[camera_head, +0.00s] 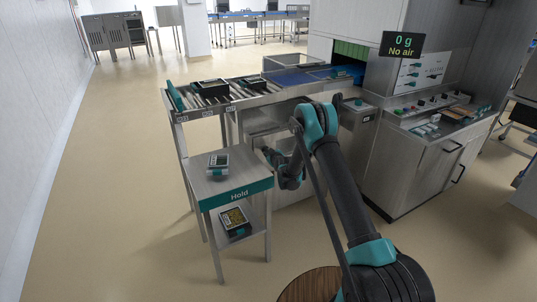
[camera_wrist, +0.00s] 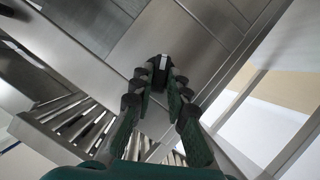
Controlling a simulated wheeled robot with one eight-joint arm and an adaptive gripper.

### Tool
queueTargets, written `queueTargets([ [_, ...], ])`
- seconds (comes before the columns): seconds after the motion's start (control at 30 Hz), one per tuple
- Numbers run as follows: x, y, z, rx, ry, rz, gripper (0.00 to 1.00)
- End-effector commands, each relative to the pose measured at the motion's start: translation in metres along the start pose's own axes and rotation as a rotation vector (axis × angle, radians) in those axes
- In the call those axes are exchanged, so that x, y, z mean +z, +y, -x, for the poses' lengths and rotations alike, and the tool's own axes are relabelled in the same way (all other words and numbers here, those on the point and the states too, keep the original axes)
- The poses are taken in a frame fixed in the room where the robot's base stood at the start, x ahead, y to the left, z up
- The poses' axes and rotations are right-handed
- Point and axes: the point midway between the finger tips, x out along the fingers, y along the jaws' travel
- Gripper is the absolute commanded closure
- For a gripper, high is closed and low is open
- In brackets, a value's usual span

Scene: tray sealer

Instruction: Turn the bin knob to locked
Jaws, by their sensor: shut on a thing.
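The bin knob (camera_wrist: 161,62) shows in the wrist view as a small dark knob with a pale stripe, on a grey metal panel (camera_wrist: 205,42). My gripper (camera_wrist: 161,77) has a finger on each side of the knob and is shut on it. In the head view my gripper (camera_head: 268,154) reaches the metal front below the conveyor, just right of the Hold stand. The knob is hidden there behind the gripper. I cannot read any locked or unlocked mark beside the knob.
The Hold stand (camera_head: 241,195) is close left of my gripper, with one pack on top and another on its lower shelf. The roller conveyor (camera_head: 225,100) runs above, carrying dark trays. The control cabinet (camera_head: 415,165) stands right of my arm. Floor at left is clear.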

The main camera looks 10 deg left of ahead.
Motion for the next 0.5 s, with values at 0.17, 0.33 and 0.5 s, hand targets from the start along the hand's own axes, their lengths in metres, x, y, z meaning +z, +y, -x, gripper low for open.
queueTargets([
  [0.17, 0.0005, 0.0001, -0.0005, 0.038, 0.001, 0.091, 1.00],
  [0.33, 0.0010, 0.0005, -0.0007, 0.061, 0.001, 0.145, 1.00],
  [0.5, 0.0012, 0.0006, -0.0007, 0.072, 0.000, 0.171, 1.00],
])
